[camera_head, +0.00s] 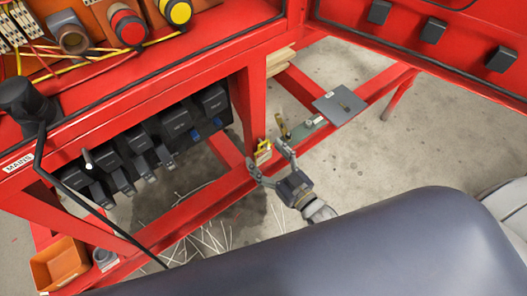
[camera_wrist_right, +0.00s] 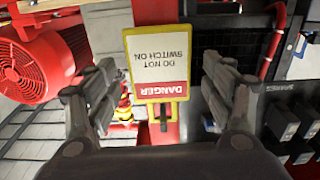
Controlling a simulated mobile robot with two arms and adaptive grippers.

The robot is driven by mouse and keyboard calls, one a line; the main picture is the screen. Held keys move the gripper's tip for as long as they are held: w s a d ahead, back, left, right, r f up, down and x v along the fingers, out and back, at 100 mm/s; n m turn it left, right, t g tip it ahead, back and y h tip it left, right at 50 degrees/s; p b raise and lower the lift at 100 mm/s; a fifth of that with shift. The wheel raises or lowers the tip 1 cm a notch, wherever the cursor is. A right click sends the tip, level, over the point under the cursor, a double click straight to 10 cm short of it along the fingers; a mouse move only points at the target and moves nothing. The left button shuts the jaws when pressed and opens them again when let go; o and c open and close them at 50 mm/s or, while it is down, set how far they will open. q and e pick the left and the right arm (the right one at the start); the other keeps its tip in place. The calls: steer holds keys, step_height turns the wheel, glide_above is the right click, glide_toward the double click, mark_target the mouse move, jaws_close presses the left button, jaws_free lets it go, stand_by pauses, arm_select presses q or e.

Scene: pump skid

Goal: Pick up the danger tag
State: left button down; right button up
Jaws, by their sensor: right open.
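The danger tag (camera_wrist_right: 155,60) is a yellow-edged card with a white face and a red DANGER band. Its text is upside down in the right wrist view, and a yellow tab and a dark piece show below it in the picture. In the head view the tag (camera_head: 263,151) is small and yellow, in front of the red frame near the corner post. My right gripper (camera_head: 267,157) is open. In the wrist view its fingers stand on either side of the tag, with a gap visible on each side. My left gripper is not in view.
The red skid frame (camera_head: 252,100) rises close by the tag. Black boxes (camera_head: 180,125) line it to the left. A grey plate (camera_head: 339,106) lies on the lower rail to the right. An orange bin (camera_head: 60,265) sits lower left. Concrete floor (camera_head: 370,170) is open to the right.

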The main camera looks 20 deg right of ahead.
steer(key=shift+x, duration=0.75)
steer(key=c, duration=1.2)
steer(key=shift+r, duration=0.1)
steer(key=shift+r, duration=0.5)
steer(key=b+v, duration=0.1)
steer(key=v, duration=1.7)
steer(key=shift+r, duration=0.15)
